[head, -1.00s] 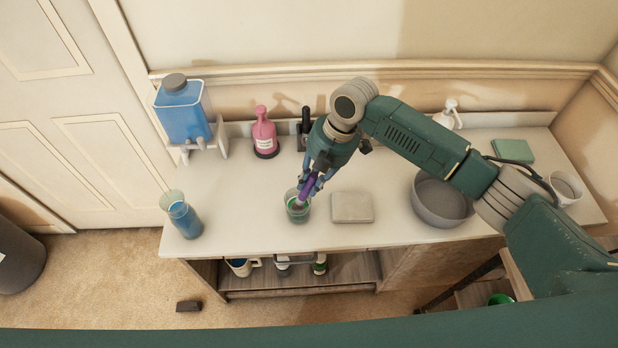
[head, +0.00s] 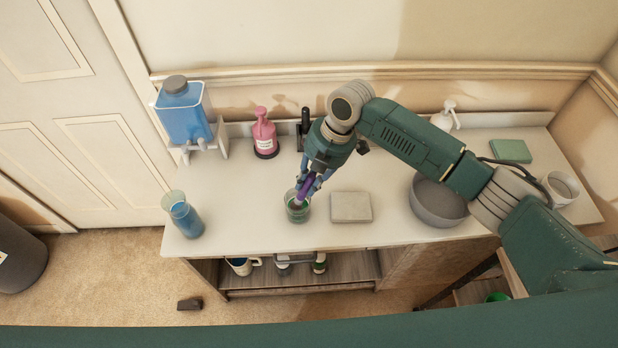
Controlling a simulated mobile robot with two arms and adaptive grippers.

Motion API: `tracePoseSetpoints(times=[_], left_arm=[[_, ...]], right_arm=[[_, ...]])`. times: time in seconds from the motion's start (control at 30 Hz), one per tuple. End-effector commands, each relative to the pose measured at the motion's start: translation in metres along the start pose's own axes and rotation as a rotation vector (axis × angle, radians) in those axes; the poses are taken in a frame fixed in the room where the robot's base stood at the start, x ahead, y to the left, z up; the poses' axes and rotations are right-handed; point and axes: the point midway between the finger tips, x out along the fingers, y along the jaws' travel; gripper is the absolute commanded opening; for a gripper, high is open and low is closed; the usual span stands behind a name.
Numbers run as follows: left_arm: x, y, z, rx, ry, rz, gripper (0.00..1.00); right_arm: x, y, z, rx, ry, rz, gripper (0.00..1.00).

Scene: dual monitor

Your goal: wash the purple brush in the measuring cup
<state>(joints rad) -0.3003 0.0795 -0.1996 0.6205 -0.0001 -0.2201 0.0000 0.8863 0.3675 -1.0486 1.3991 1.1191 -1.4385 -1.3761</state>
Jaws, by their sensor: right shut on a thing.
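The purple brush (head: 303,192) is held by my right gripper (head: 309,185), whose fingers are shut on it. The brush points down and its lower end is inside a clear glass cup with green liquid (head: 297,212), on the counter's front middle. I take this cup for the measuring cup; I see no markings. The fingers are just above the cup's rim and hide part of the brush. A second clear vessel with blue liquid (head: 185,217) stands at the counter's left front. My left gripper is not in view.
A grey block (head: 350,207) lies just right of the cup, and a grey bowl (head: 437,204) stands farther right. A blue tank (head: 184,112), a pink bottle (head: 264,134) and a white pump bottle (head: 446,116) are at the back. The counter (head: 240,225) is clear between the two vessels.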

Motion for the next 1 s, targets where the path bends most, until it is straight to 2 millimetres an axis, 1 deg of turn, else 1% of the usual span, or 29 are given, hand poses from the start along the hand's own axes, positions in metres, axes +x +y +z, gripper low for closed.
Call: tracePoseSetpoints(times=[0.13, 0.37, 0.47, 1.0], left_arm=[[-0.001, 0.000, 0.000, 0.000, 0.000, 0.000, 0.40], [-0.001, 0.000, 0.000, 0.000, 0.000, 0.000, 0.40], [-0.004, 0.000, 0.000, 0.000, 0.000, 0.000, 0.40], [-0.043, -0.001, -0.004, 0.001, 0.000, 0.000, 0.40]], right_arm=[[-0.001, 0.000, 0.006, 0.001, 0.000, 0.000, 0.00], [-0.001, 0.000, 0.005, 0.001, 0.000, 0.000, 0.00], [-0.005, 0.000, 0.004, 0.000, 0.000, 0.000, 0.00], [-0.046, 0.007, -0.007, 0.000, 0.000, -0.001, 0.00]])
